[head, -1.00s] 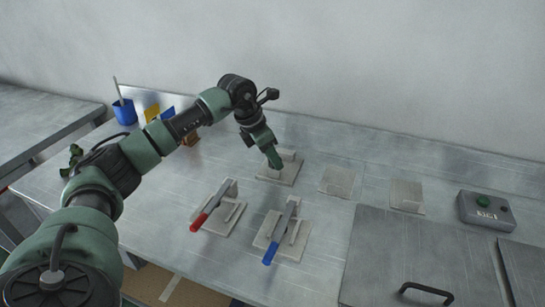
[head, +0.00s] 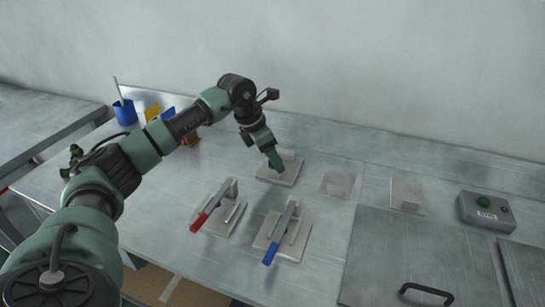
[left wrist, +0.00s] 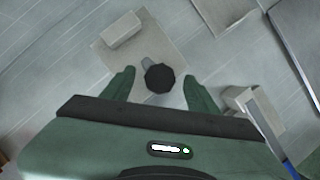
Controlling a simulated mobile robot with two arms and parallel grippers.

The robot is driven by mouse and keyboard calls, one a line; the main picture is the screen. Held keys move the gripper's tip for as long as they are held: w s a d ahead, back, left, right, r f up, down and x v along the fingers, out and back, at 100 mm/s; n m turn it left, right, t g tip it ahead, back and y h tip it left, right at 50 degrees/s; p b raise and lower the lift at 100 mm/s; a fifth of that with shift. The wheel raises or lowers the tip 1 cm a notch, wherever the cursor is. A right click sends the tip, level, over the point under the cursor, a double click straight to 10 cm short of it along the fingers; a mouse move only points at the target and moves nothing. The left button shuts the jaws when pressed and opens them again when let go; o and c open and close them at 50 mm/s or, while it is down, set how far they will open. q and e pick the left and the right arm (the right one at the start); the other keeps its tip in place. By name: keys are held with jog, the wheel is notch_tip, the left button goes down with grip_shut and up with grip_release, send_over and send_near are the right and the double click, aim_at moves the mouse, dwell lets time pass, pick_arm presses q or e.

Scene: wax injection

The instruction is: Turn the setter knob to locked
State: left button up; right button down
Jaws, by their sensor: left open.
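The setter knob (left wrist: 159,78) is a dark, faceted round knob with a short grey pointer on its upper left side. It stands over a pale square plate (left wrist: 165,45) that carries a raised block (left wrist: 122,30). In the head view the same plate (head: 290,177) lies behind the two toggle clamps, and the knob is hidden by my gripper. My left gripper (left wrist: 158,80) is open above the plate, with one finger on each side of the knob and a visible gap on both sides. It comes down from above in the head view (head: 277,164). My right gripper is not in view.
A red-handled clamp (head: 214,207) and a blue-handled clamp (head: 283,230) stand in front. Two pale plates (head: 338,182) (head: 407,195) and a grey box with a green button (head: 486,210) are to the right. A blue cup (head: 125,112) stands at the back left.

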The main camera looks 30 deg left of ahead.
pick_arm(q)
jog(key=v, duration=0.7)
jog(key=shift+r+b, duration=0.3)
jog(key=shift+b, duration=0.05)
jog(key=shift+s+a, duration=0.1)
